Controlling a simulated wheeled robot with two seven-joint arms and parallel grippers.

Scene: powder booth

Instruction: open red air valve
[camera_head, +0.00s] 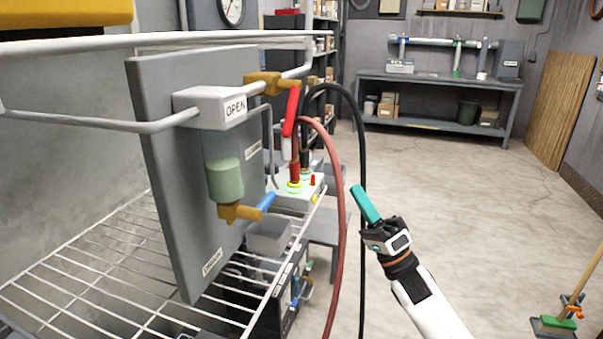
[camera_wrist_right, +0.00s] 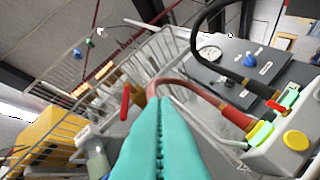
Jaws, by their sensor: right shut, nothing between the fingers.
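The red air valve handle (camera_head: 291,110) hangs down from a brass fitting (camera_head: 262,84) at the upper right of a grey panel. The red handle also shows in the right wrist view (camera_wrist_right: 126,101), left of my fingers. A white box labelled OPEN (camera_head: 212,107) sits beside the fitting. My right gripper (camera_head: 364,205), with teal fingers, is to the right of the panel and lower than the red handle, apart from it. Its fingers (camera_wrist_right: 160,135) are shut together and empty. My left gripper is not in view.
A blue-handled valve (camera_head: 265,202) is at the panel's lower right. A red hose (camera_head: 341,210) and a black hose (camera_head: 361,150) arch between the panel and my right gripper. A wire rack (camera_head: 110,262) and white rails surround the panel. Open floor (camera_head: 480,190) lies to the right.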

